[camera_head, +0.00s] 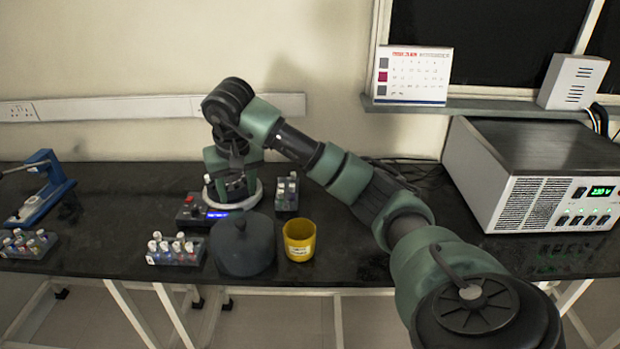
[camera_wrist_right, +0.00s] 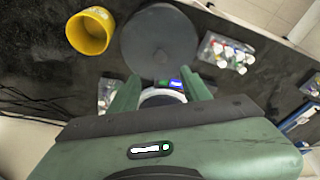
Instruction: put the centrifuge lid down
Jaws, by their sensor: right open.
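The centrifuge lid (camera_head: 243,248) is a dark grey round cover with a small knob on top. It sits upright on the black bench near the front edge, and shows in the right wrist view (camera_wrist_right: 160,38) beyond the fingertips. The centrifuge (camera_head: 192,215), with a white ring and a blue-lit display, stands just behind the lid. My right gripper (camera_head: 238,182) is above the centrifuge, apart from the lid. In the right wrist view its two green fingers (camera_wrist_right: 162,90) are spread, with nothing between them but the white ring below. My left gripper is not in view.
A yellow cup (camera_head: 299,241) stands close to the lid's right. Racks of capped vials stand to its left (camera_head: 175,252) and behind the cup (camera_head: 287,194). A blue device (camera_head: 40,190) is at far left and a power supply (camera_head: 540,180) at right. Bench between cup and supply looks clear.

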